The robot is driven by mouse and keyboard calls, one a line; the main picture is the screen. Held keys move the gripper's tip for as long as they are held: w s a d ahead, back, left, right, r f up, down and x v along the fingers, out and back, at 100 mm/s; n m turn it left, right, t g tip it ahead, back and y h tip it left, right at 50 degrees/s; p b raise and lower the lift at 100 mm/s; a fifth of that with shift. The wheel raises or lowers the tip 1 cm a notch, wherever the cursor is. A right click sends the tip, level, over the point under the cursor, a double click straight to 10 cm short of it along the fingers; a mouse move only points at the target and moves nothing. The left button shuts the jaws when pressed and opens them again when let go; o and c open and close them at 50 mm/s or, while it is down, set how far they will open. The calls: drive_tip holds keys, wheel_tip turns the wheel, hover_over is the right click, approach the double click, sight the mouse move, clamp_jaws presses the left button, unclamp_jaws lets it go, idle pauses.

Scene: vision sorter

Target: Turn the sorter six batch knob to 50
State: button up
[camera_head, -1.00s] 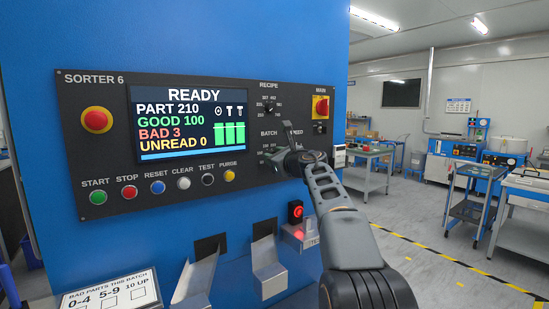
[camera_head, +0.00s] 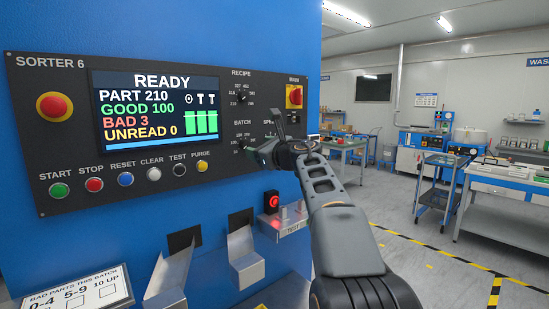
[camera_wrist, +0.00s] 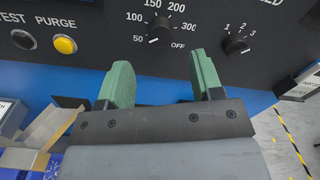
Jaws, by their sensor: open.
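The batch knob (camera_head: 243,142) is a small dark knob under the BATCH label on the sorter six panel (camera_head: 78,190). It also shows in the wrist view (camera_wrist: 161,29), ringed by 50, 100, 150, 200, 300 and OFF. Its pale pointer mark slants down and left, near the 50 side; I cannot tell its exact setting. My gripper (camera_head: 270,138) is just right of the knob in the head view. In the wrist view my gripper (camera_wrist: 162,68) has its two green fingers wide apart and empty, below the knob in the picture and not around it.
The speed knob (camera_wrist: 237,44) is close to the right finger. The yellow purge button (camera_wrist: 65,45) lies to the left. Above are the recipe knob (camera_head: 241,97) and main switch (camera_head: 295,96). Below are metal chutes (camera_head: 245,258) and a red-lit button (camera_head: 272,201).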

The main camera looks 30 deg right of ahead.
drive_tip(key=s+d+b, duration=0.1)
drive_tip(key=s, duration=0.6)
drive_tip(key=shift+s+d, duration=0.15)
drive_tip(key=shift+d, duration=0.05)
